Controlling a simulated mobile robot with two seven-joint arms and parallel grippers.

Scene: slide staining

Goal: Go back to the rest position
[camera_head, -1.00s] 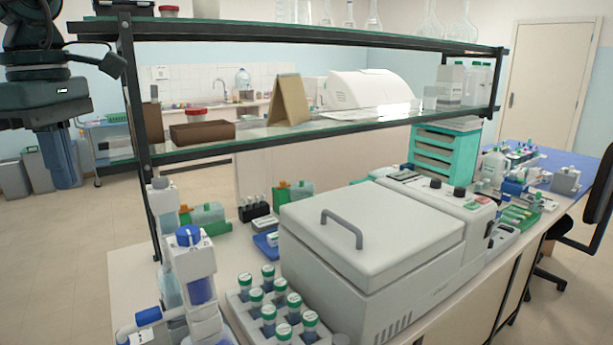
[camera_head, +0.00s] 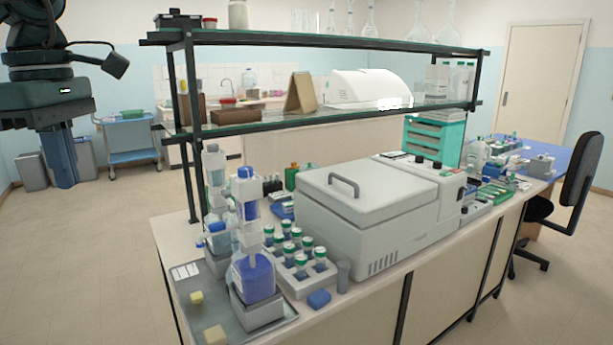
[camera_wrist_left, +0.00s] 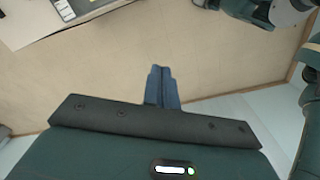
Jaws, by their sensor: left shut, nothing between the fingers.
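My left gripper (camera_head: 62,160) hangs at the far left of the head view, pointing down, with its blue fingers together. It is well clear of the bench, to its left and above the floor. In the left wrist view its two blue fingers (camera_wrist_left: 161,88) are side by side with nothing between them, over a beige surface. My right gripper does not show clearly in either view.
The bench (camera_head: 175,240) carries a large grey-white machine (camera_head: 365,205), a rack of green-capped tubes (camera_head: 325,275), blue-liquid bottles (camera_head: 253,275) and a metal tray (camera_head: 190,300). A two-level glass shelf (camera_head: 300,120) stands over it. A blue cart (camera_head: 133,140) is behind. Floor at left is free.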

